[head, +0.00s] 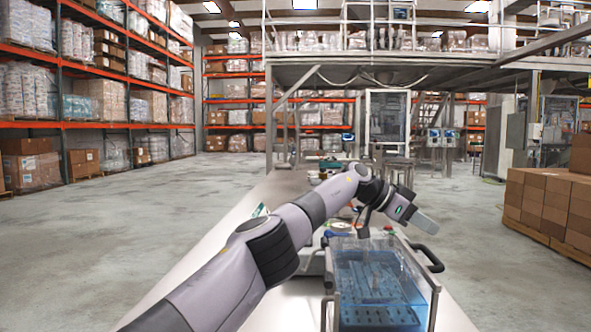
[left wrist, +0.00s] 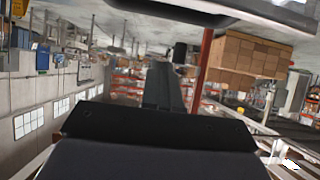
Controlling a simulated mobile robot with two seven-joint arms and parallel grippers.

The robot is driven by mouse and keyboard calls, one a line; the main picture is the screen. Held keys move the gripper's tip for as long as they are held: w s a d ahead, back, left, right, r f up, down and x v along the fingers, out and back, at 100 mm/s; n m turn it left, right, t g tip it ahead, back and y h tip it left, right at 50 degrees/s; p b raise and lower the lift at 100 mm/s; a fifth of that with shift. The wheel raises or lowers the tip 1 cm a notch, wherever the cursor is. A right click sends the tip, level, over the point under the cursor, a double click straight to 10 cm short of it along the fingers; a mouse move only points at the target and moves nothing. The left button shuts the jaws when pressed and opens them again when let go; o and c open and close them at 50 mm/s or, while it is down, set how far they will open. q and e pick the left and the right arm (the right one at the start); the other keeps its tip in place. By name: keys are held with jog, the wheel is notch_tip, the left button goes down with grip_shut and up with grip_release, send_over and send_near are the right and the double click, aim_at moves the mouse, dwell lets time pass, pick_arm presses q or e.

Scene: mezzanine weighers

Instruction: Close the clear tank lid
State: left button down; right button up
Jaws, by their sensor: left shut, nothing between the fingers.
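The clear tank (head: 380,318) stands on the table at the front, with transparent walls and blue contents inside. My left gripper (head: 427,223) is shut and empty, above the tank's far right corner and pointing right. I see no clear contact with the tank. In the left wrist view my left gripper (left wrist: 163,85) shows as dark, narrow fingers, and the tank is not recognisable there. My right gripper is out of view.
The long pale table (head: 285,305) runs away from me, with several small items behind the tank. Stacked cardboard boxes (head: 550,205) stand on the floor at the right. Tall racks (head: 95,125) line the left. The floor left of the table is clear.

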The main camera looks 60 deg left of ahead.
pick_arm(q)
jog(key=shift+w+d+f+p, duration=0.15)
jog(key=shift+w+f+p, duration=0.05)
jog(key=shift+f+p, duration=0.85)
jog(key=shift+w+d+f+p, duration=0.15)
jog(key=shift+w+f+p, duration=0.05)
jog(key=shift+f+p, duration=0.8)
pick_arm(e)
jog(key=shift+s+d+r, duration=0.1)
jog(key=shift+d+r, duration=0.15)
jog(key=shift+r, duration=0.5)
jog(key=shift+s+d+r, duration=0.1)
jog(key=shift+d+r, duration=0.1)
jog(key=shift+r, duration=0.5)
pick_arm(q)
jog(key=shift+f, duration=0.1)
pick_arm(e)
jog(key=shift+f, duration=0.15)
